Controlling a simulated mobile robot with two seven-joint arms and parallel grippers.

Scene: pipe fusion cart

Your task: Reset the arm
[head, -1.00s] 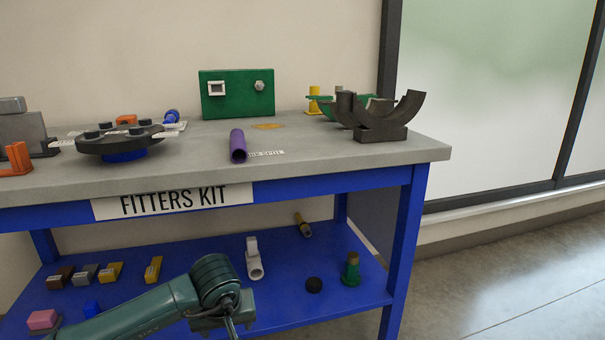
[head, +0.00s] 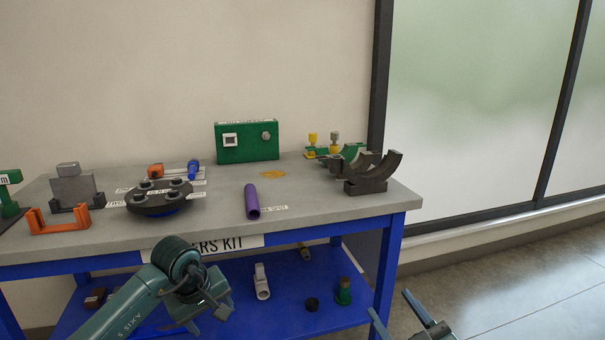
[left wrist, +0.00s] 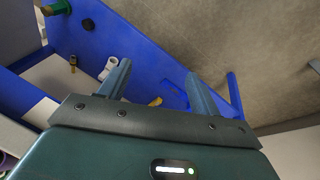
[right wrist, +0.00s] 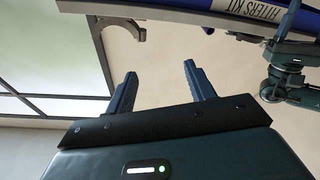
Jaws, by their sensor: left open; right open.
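My left gripper (head: 207,312) is in front of the bench's front edge at the lower middle of the head view. Its two fingers stand apart and empty in the left wrist view (left wrist: 158,88), with the blue lower shelf beyond them. My right gripper (head: 405,318) is at the bottom edge of the head view, right of the bench. Its fingers are apart with nothing between them in the right wrist view (right wrist: 158,88). Neither gripper touches anything that I can see.
The grey bench top (head: 310,205) holds a purple pipe (head: 252,201), a black round fixture (head: 160,198), a green box (head: 247,142), a dark curved clamp (head: 368,174) and an orange bracket (head: 58,220). A white fitting (head: 262,281) stands on the lower shelf. Open floor lies to the right.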

